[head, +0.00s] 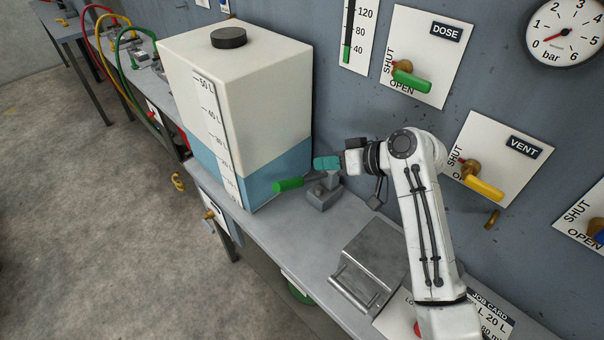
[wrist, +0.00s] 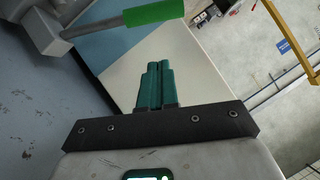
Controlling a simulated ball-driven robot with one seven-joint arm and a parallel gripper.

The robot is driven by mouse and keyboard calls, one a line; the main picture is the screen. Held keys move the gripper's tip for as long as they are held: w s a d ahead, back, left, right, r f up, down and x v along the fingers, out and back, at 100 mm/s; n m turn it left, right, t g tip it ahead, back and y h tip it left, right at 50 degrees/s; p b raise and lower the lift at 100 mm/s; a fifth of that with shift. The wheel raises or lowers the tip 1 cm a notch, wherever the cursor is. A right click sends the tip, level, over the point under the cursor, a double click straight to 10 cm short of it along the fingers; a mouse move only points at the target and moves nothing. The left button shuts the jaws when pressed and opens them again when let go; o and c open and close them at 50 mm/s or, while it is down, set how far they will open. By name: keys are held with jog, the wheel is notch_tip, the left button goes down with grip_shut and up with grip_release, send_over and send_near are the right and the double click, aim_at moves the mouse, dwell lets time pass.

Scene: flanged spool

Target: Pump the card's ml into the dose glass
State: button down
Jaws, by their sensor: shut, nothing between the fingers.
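My gripper (head: 318,163) has teal fingers pressed together, with nothing between them. It hangs above the pump (head: 323,194), a grey block with a lever ending in a green grip (head: 288,185). The grip lies below and left of the fingertips, apart from them. In the wrist view the fingers (wrist: 155,85) are together and the green grip (wrist: 153,12) shows beyond them. A dose scale (head: 358,35) marked 40, 80, 120 has a green column near 40. The DOSE valve (head: 411,81) has a green handle. The job card (head: 490,312) is partly hidden by my arm; "20 L" and "80 ml" show.
A white tank (head: 240,100) with blue liquid stands left of the pump. The VENT valve (head: 484,188) has a yellow handle. A pressure gauge (head: 565,35) reads near 0. A grey metal box (head: 368,262) with a bar handle sits on the bench in front.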

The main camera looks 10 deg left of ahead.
send_over(302, 180)
jog(key=s+d, duration=0.2)
notch_tip(302, 180, down, 2)
jog(key=shift+s+a+f+p, duration=0.15)
jog(key=shift+a+f+p, duration=0.15)
jog(key=shift+f, duration=0.35)
jog(key=shift+s+a+f+p, duration=0.1)
jog(key=shift+a+f+p, duration=0.2)
jog(key=shift+f, duration=0.35)
jog(key=shift+s+a+f+p, duration=0.15)
jog(key=shift+a+f+p, duration=0.15)
jog(key=shift+f, duration=0.35)
